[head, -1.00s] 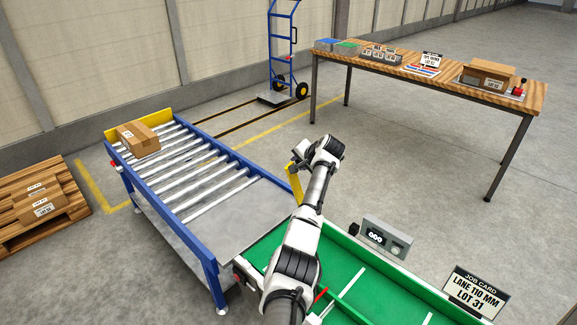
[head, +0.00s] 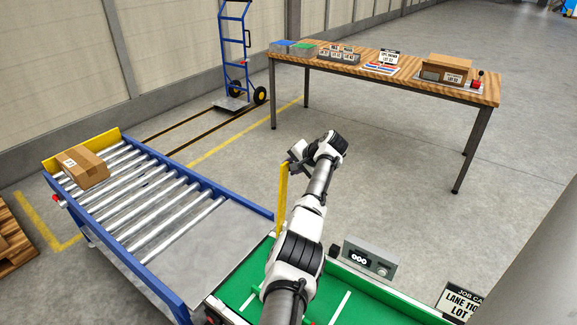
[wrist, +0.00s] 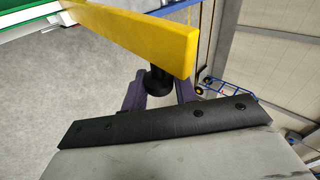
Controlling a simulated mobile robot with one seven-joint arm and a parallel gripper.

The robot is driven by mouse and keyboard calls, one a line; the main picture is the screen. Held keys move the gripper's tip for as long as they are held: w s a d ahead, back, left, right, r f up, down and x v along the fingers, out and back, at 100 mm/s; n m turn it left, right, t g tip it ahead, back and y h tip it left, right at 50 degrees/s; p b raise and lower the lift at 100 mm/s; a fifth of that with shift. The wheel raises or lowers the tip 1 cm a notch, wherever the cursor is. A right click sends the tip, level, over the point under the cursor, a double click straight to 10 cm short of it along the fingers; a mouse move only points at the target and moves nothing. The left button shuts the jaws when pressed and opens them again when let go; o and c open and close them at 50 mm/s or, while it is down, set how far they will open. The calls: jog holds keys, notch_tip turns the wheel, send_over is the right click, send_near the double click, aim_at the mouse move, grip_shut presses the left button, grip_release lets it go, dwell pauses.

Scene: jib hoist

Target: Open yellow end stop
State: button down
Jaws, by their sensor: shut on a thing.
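The yellow end stop (head: 282,200) is a flat bar at the end of the green conveyor (head: 235,290), beside the grey plate of the roller table. It stands out from the green conveyor's edge toward my gripper (head: 297,155). In the wrist view the yellow bar (wrist: 140,38) crosses the upper part, with a black knob (wrist: 158,80) under its near end. My gripper (wrist: 160,92) is shut on this knob, its dark fingers on either side. The fingertips' contact is partly hidden by the bar and the black wrist edge.
A roller table (head: 150,195) with blue rails carries a cardboard box (head: 82,168) at its far end. A control box (head: 369,260) and a job card (head: 460,302) stand by the green conveyor. A wooden table (head: 400,82) and blue hand truck (head: 234,50) stand behind, with clear floor between.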

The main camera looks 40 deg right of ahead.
jog(key=shift+f, duration=0.15)
jog(key=c, duration=1.1)
grip_release()
jog(key=b+v, duration=0.2)
jog(key=v, duration=1.2)
jog(key=shift+w, duration=0.1)
